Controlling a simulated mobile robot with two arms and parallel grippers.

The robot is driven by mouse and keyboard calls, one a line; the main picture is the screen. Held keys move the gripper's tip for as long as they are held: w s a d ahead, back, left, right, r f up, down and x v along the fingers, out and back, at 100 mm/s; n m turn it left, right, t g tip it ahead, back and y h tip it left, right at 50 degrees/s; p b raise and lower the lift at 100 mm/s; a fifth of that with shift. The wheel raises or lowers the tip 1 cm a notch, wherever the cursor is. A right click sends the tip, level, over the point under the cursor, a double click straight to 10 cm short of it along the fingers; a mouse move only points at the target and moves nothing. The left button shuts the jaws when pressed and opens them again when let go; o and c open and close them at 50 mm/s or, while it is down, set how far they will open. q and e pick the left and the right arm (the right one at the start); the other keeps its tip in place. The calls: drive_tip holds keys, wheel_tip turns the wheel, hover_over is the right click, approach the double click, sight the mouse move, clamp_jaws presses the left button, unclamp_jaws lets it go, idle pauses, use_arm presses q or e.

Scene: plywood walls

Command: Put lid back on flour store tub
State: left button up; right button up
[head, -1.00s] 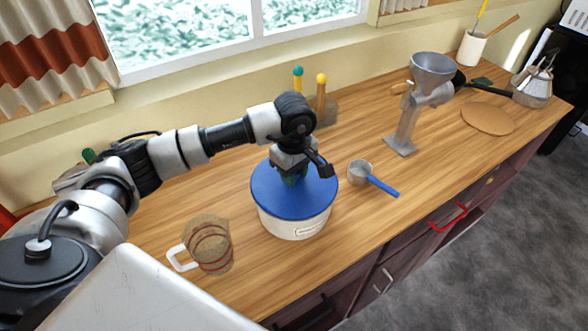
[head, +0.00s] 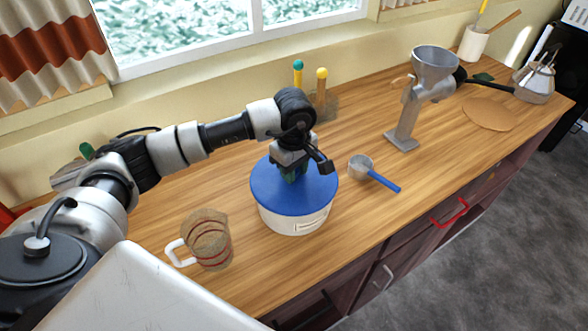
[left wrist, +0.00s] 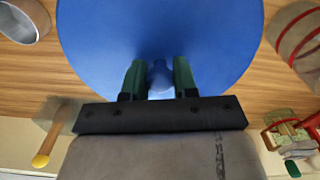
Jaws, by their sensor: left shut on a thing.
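The flour store tub (head: 297,221) is round and white with a label on its front and stands upright on the wooden counter. The blue lid (head: 265,192) covers its top and looks level, with no gap visible along the front edge. My left gripper (head: 292,173) points down over the lid's middle. In the left wrist view, its green fingers (left wrist: 160,72) are on both sides of the blue knob and shut on it. The lid (left wrist: 215,35) hides the tub there. The tub's back rim is hidden. My right gripper is not in view.
A mug with red bands (head: 210,243) stands left of the tub. A metal scoop with a blue handle (head: 383,180) lies right of it. A grey grinder (head: 409,115) and a round board (head: 487,115) are farther right. The counter's front edge is close.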

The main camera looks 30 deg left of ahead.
use_arm(q)
drive_tip(key=shift+b, duration=0.35)
idle(0.8)
drive_tip(key=shift+f+b, duration=0.15)
drive_tip(key=shift+b, duration=0.25)
idle(0.4)
idle(0.5)
drive_tip(key=shift+b, duration=0.35)
idle(0.5)
drive_tip(key=o, duration=1.5)
drive_tip(key=shift+r+p, duration=1.6)
drive_tip(key=shift+r, duration=1.95)
